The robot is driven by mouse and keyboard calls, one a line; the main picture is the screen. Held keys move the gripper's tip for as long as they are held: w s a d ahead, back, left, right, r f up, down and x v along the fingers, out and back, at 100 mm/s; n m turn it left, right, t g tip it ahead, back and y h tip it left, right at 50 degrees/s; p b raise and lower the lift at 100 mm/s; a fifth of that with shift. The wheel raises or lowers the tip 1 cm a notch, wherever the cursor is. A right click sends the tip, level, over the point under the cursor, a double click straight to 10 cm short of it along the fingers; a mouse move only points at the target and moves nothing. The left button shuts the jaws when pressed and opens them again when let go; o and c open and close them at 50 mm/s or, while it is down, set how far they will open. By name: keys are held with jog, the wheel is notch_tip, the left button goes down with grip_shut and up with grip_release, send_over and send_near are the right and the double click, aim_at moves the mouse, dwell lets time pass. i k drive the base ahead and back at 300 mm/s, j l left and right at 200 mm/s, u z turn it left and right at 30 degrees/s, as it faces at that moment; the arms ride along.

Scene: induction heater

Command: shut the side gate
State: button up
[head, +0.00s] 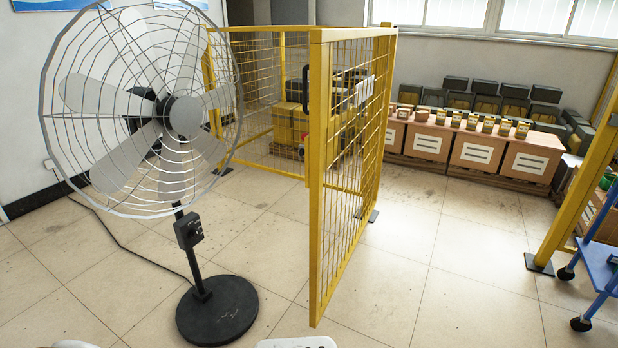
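The side gate (347,170) is a yellow-framed wire-mesh panel in the middle of the head view. It stands open, swung out toward me, with its free upright edge nearest me and its bottom clear of the floor. Its far edge meets a yellow fence post with a dark foot plate (368,215). A dark handle (305,88) shows beside the gate's near upright. The opening lies to the right, up to another yellow post (580,200) with a foot plate. My gripper is not in view.
A large fan (185,115) on a round black base (217,310) stands close left of the gate, its cable on the floor. A blue cart (600,265) is at the right edge. Boxes (490,150) line the back wall. The tiled floor right of the gate is clear.

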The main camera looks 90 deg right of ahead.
aim_at(319, 145)
jog(key=i+z, duration=0.15)
jog(key=z, duration=3.65)
jog(key=i+l+z, duration=0.1)
jog(key=z, duration=0.2)
jog(key=i+l, duration=0.65)
jog(key=k+l+u, duration=0.15)
jog(key=u, duration=0.15)
jog(key=k+l+u, duration=0.3)
jog(key=j, duration=0.1)
jog(key=i+j, duration=0.1)
jog(key=i, duration=0.15)
